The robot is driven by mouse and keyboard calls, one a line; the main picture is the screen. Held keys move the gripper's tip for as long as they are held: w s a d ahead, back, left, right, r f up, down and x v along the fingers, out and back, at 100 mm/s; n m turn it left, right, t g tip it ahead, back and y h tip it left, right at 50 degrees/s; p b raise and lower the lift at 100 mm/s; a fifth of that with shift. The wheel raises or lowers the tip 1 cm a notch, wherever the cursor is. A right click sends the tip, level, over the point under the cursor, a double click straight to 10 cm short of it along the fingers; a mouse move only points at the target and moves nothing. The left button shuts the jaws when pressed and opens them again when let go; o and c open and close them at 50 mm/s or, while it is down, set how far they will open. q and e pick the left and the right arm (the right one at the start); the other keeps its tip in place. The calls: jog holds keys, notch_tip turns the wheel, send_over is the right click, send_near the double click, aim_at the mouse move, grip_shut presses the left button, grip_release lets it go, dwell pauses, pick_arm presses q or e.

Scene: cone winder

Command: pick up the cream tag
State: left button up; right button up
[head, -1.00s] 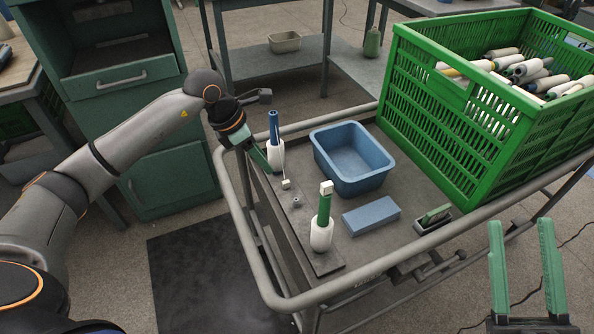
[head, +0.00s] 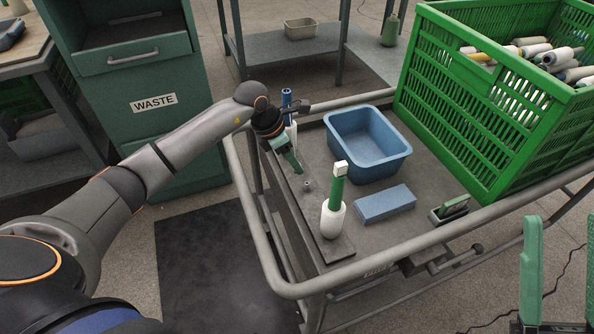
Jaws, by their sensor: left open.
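I cannot tell whether this block is the cream tag. No other cream tag shows clearly; the area behind my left fingers is hidden. My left gripper (head: 297,166) is open and points down over the cart's left side, in front of a blue tube (head: 287,97) in another white cone, partly hidden. My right gripper (head: 560,270) is at the lower right, its green fingers wide apart, away from the cart.
A blue bin (head: 333,137), a blue block (head: 385,204) and a small grey peg (head: 308,185) are on the cart. A green crate (head: 470,110) of cones stands at the right. The cart's tubular rail (head: 262,250) runs around it. A green waste cabinet (head: 190,60) stands behind left.

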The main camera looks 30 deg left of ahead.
pick_arm(q)
jog(key=shift+w+d+f, duration=0.15)
jog(key=shift+f, duration=0.45)
grip_shut()
jog(key=shift+r, duration=0.1)
